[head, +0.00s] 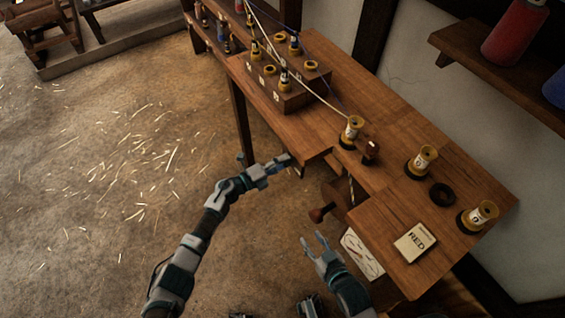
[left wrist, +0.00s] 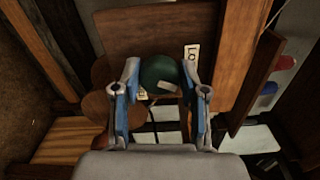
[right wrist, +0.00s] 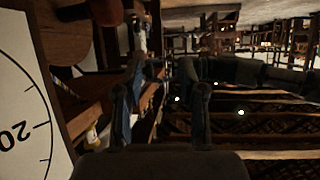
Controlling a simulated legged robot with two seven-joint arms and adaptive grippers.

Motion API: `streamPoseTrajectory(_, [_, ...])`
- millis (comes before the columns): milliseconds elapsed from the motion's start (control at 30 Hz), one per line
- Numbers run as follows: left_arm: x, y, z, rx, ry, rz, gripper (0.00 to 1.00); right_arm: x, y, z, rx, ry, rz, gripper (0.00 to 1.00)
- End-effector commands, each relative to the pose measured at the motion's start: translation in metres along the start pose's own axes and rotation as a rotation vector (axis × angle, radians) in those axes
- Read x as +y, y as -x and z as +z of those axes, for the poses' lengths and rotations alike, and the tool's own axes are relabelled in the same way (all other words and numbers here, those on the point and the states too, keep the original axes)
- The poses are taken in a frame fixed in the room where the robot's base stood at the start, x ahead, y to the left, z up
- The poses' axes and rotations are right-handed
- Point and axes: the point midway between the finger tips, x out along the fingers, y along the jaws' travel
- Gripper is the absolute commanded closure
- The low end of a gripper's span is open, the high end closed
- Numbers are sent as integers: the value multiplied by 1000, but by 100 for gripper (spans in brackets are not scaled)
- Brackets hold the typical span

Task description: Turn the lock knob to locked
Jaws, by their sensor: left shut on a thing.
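The lock knob (left wrist: 159,72) is a dark green round knob in the left wrist view, in front of a wooden panel. A second pale label below the knob is partly hidden. My left gripper (head: 288,160) reaches the near edge of the bench, and its fingers are shut around the knob. In the head view the knob itself is hidden. My right gripper (head: 314,238) is open and empty, in front of the bench beside a crank handle (head: 319,214).
A white dial sheet (right wrist: 22,110) is left of my right gripper. The floor at left is open.

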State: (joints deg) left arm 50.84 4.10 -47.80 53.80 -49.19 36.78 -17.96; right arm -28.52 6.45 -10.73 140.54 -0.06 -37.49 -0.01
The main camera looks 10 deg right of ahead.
Motion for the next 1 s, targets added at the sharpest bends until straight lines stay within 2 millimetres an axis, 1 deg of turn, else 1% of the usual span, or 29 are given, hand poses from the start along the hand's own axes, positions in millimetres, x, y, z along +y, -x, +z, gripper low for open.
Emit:
streamPoseTrajectory(33, [-1,2,5,-11,39,5,92,1,2,3,-29,1,2,60])
streamPoseTrajectory(300, [2,2,5,-14,265,5,92,5,12,27,-179,3,13,60])
streamPoseTrajectory(500, [3,2,5,-14,387,4,92,7,18,39,-253,3,18,60])
streamPoseTrajectory(700, [5,3,5,-14,460,5,92,9,22,46,-296,3,21,60])
streamPoseTrajectory(1000, [6,3,4,-14,494,6,92,9,24,50,-318,2,23,60])
